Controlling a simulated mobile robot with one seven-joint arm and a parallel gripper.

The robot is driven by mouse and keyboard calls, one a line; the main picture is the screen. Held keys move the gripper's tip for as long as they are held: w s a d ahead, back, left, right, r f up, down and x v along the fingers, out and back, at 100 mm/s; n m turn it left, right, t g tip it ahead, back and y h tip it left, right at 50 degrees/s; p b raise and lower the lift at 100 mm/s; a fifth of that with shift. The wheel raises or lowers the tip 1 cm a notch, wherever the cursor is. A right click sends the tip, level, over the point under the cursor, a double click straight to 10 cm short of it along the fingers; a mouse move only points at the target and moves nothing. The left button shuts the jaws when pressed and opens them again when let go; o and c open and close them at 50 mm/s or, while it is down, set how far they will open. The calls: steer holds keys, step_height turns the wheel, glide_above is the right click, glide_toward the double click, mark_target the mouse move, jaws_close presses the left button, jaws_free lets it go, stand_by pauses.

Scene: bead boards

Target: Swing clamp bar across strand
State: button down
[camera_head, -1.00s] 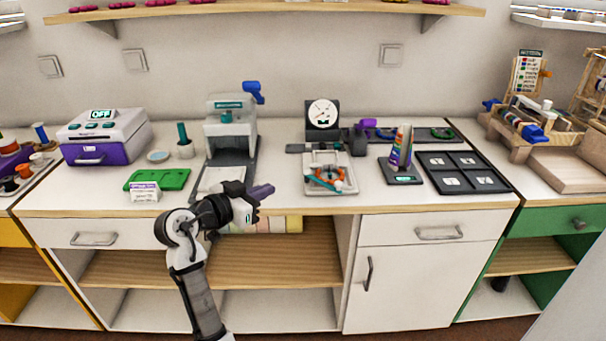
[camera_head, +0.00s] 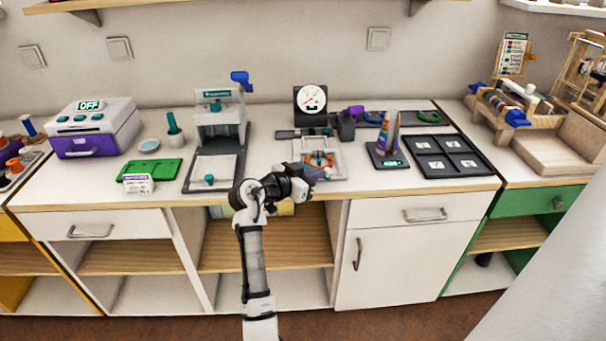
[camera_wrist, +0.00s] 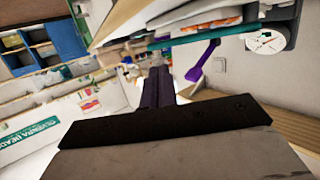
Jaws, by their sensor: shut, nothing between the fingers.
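A pale fixture tray (camera_head: 336,150) stands near the front edge of the counter, in front of the dial gauge. An orange strand (camera_head: 318,159) lies in it. My gripper (camera_head: 318,174) is at the tray's front edge and partly hides it. In the wrist view its purple fingers (camera_wrist: 158,88) are shut together with nothing between them. A teal bar (camera_wrist: 190,40) runs across the wrist view beyond the fingertips; I cannot tell for sure whether it is the clamp bar. The clamp bar is not clear in the head view, and contact with the gripper cannot be told.
The dial gauge (camera_head: 311,98) stands behind the tray. A press with a blue handle (camera_head: 241,77) is to the left. A small scale with a striped bead tube (camera_head: 389,130) and a dark sectioned tray (camera_head: 450,141) are to the right. Counter between press and fixture is clear.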

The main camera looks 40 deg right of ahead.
steer(key=shift+d+f, duration=0.1)
steer(key=shift+d, duration=0.2)
steer(key=shift+s+d+n+t+y+p, duration=0.1)
steer(key=shift+d+n+t+y+p, duration=0.4)
steer(key=shift+d+n+t, duration=1.15)
steer(key=d+n+t+p, duration=0.1)
steer(key=t, duration=0.1)
steer(key=d+n+t+y+p, duration=0.1)
steer(key=t, duration=0.1)
steer(key=shift+w+d+n+y, duration=0.25)
steer(key=shift+w+y, duration=0.05)
steer(key=shift+w, duration=0.1)
steer(key=shift+w+d, duration=0.2)
steer(key=shift+w, duration=0.05)
steer(key=shift+x, duration=0.8)
steer(key=shift+w+d, duration=0.2)
steer(key=shift+d, duration=0.15)
steer(key=shift+r, duration=0.3)
steer(key=shift+s, duration=0.1)
